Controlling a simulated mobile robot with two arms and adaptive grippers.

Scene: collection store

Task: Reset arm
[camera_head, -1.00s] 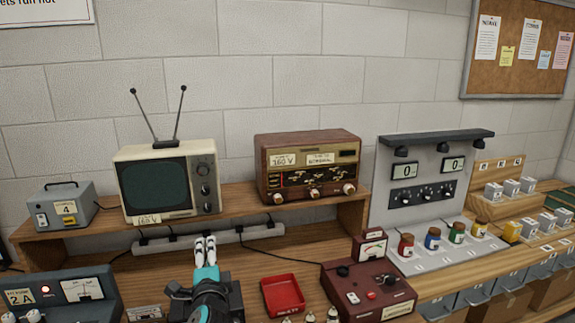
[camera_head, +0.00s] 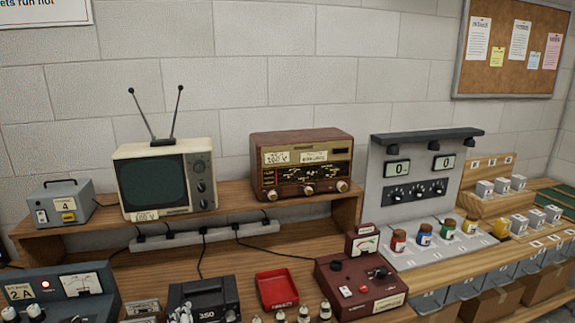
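No arm stretches over the workbench (camera_head: 225,262) now. My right gripper is not in view.
A red tray (camera_head: 277,290) and a dark red tester (camera_head: 362,285) lie right of the black box, with several small tubes (camera_head: 303,313) in front. A television (camera_head: 166,180) and a radio (camera_head: 302,165) stand on the raised shelf (camera_head: 232,200).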

